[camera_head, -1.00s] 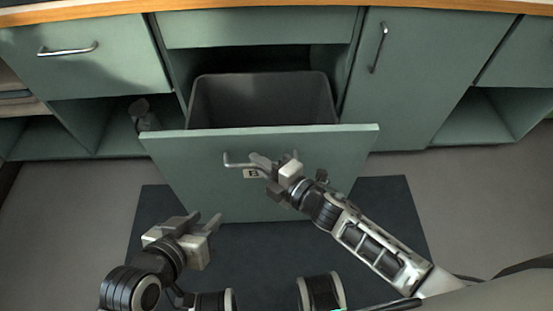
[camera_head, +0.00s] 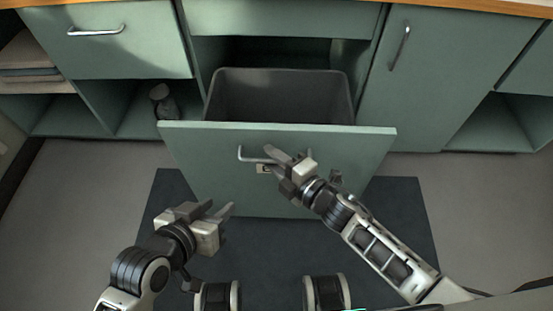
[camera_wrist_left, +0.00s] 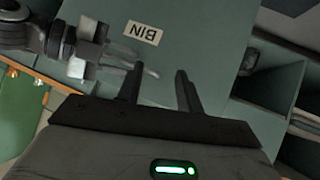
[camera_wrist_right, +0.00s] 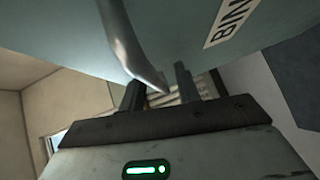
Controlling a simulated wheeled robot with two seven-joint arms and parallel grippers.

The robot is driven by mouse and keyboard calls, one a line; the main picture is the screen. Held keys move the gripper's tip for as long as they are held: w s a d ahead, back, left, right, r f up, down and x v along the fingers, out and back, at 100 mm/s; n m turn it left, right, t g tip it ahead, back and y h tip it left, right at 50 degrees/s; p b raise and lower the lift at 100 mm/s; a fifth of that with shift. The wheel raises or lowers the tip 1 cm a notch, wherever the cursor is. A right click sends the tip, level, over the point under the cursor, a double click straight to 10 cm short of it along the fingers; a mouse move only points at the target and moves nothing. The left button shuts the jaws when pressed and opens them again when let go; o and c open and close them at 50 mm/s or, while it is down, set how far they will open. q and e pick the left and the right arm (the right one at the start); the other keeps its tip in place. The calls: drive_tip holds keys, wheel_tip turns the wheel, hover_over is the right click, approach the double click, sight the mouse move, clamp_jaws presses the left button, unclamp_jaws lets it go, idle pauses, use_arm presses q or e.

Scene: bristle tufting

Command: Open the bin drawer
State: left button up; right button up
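The bin drawer (camera_head: 215,180) is a green front panel standing well out from the cabinet, with a dark grey bin (camera_head: 280,97) behind it. Its metal handle (camera_head: 249,157) shows beside my right gripper (camera_head: 286,158). In the right wrist view the handle (camera_wrist_right: 125,45) reaches down between the fingers of my right gripper (camera_wrist_right: 158,90), which stand apart; whether they touch it is unclear. A BIN label (camera_wrist_right: 230,22) is on the panel. My left gripper (camera_head: 217,212) is open and empty, low in front of the drawer; it also shows in its wrist view (camera_wrist_left: 157,90).
A dark mat (camera_head: 270,250) lies on the floor under the drawer. A closed drawer with a handle (camera_head: 95,31) is at the left and a closed door (camera_head: 420,85) at the right. Open cubbies (camera_head: 490,125) flank them, with a bottle (camera_head: 163,103) in a left one.

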drive_tip(key=p+v, duration=0.2)
drive_tip(key=v, duration=1.4)
